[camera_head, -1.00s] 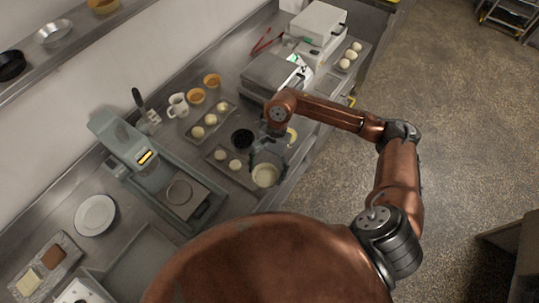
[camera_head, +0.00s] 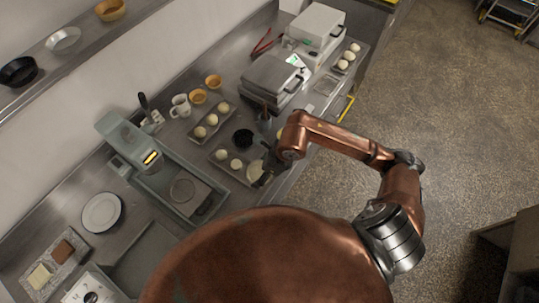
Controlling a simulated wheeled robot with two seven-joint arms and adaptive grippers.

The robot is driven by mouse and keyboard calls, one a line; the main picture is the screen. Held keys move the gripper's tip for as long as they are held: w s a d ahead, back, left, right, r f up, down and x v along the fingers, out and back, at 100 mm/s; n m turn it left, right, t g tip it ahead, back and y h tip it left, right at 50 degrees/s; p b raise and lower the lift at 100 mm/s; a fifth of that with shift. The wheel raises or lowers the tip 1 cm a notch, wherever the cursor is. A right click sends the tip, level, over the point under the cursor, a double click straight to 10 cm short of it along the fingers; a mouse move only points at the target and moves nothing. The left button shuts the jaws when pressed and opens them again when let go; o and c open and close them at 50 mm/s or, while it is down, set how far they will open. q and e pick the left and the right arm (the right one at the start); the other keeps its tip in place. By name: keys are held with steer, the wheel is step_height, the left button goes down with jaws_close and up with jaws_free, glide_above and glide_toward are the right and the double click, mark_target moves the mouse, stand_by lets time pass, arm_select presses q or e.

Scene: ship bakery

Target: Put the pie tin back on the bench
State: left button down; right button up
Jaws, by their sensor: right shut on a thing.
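My left gripper is not in view.
Another dough tray (camera_head: 193,137), a press (camera_head: 130,140) and a grey-lidded appliance (camera_head: 272,78) stand behind. A shelf (camera_head: 85,48) holds several tins.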

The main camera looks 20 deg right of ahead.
steer(key=m, duration=0.1)
steer(key=r+m+h, duration=0.1)
steer(key=m, duration=0.1)
steer(key=shift+w+d+r+t+p, duration=0.1)
steer(key=shift+w+d+t+p, duration=0.05)
steer(key=shift+t+p, duration=0.2)
steer(key=shift+w+d, duration=0.1)
steer(key=shift+d, duration=0.05)
steer(key=w+d+f+p, duration=0.1)
steer(key=w+d+f, duration=0.1)
steer(key=w+f, duration=0.1)
steer(key=w+d+f+p, duration=0.1)
steer(key=w+d+f, duration=0.2)
steer(key=w+d+f+p, duration=0.1)
steer(key=w+d+f, duration=0.2)
steer(key=w, duration=0.1)
steer(key=shift+w+d+f, duration=0.25)
steer(key=shift+f, duration=0.25)
step_height(320, 180, down, 2)
steer(key=shift+f+p, duration=0.1)
steer(key=shift+p, duration=0.65)
steer(key=shift+f, duration=0.45)
steer(key=shift+w+f, duration=0.1)
